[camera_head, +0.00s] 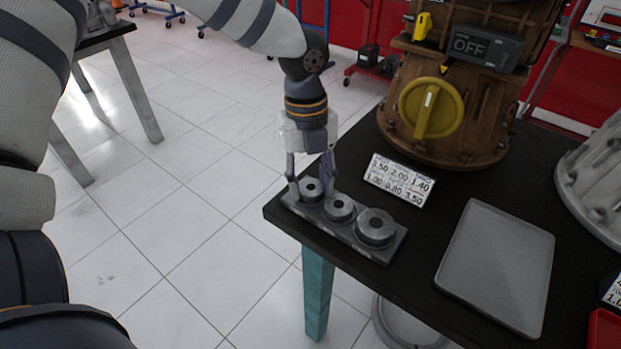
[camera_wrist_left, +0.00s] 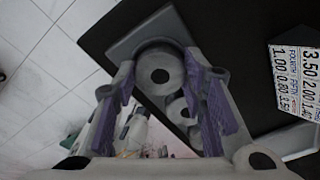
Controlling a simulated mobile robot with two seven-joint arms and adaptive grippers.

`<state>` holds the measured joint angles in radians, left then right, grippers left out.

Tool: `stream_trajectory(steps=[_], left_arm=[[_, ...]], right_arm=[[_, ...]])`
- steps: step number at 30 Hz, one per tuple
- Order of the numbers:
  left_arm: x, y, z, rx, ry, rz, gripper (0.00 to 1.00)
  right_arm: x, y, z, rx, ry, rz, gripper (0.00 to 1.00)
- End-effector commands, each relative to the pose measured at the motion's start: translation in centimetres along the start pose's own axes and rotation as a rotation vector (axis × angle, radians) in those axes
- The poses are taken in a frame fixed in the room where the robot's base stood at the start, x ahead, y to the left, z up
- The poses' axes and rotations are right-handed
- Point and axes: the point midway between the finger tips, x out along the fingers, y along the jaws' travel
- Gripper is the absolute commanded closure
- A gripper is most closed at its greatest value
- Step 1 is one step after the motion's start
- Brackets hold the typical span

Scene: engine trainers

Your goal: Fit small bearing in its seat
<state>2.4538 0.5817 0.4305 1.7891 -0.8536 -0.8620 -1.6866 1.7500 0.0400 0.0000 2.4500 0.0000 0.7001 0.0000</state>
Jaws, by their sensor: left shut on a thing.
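A grey holder (camera_head: 384,254) on the table's left corner carries three round metal bearings in a row. The small bearing (camera_head: 311,190) is at its far left end, with a middle one (camera_head: 340,207) and a large one (camera_head: 375,227) beside it. My left gripper (camera_head: 313,188) points down with its purple-padded fingers on either side of the small bearing, shut on it. In the left wrist view the small bearing (camera_wrist_left: 160,76) lies between the fingers, at the holder (camera_wrist_left: 122,46); I cannot tell whether it is lifted. No bearing seat can be made out. My right gripper is not in view.
A brown housing (camera_head: 471,113) with a yellow knob (camera_head: 431,108) and an OFF display (camera_head: 468,46) stands behind. A number card (camera_head: 399,181) and a grey tray (camera_head: 497,264) lie on the black table. A grey casting (camera_head: 597,175) is at the right edge.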

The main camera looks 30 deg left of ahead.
Motion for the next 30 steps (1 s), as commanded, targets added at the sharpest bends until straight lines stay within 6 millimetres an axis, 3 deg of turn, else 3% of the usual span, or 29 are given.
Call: stream_trajectory(steps=[2, 3, 6, 17, 27, 30], left_arm=[[0.1, 0.1, 0.0, 0.000, 0.002, 0.003, 0.94], [0.1, 0.1, 0.0, 0.000, 0.002, 0.004, 0.57], [0.2, 0.1, 0.0, 0.000, 0.002, 0.004, 0.38], [-0.7, 0.0, 0.0, 0.000, -0.001, 0.001, 0.38], [-9.3, 0.0, 0.0, -0.001, -0.001, -0.001, 0.38], [-10.9, 0.0, 0.1, -0.001, 0.000, 0.001, 0.38]], right_arm=[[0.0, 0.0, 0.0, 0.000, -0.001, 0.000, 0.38], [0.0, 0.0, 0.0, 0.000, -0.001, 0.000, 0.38], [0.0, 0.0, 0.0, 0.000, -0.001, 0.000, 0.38], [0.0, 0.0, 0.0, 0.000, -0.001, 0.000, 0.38], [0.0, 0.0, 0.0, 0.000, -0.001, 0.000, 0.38], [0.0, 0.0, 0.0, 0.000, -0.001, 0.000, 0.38]])
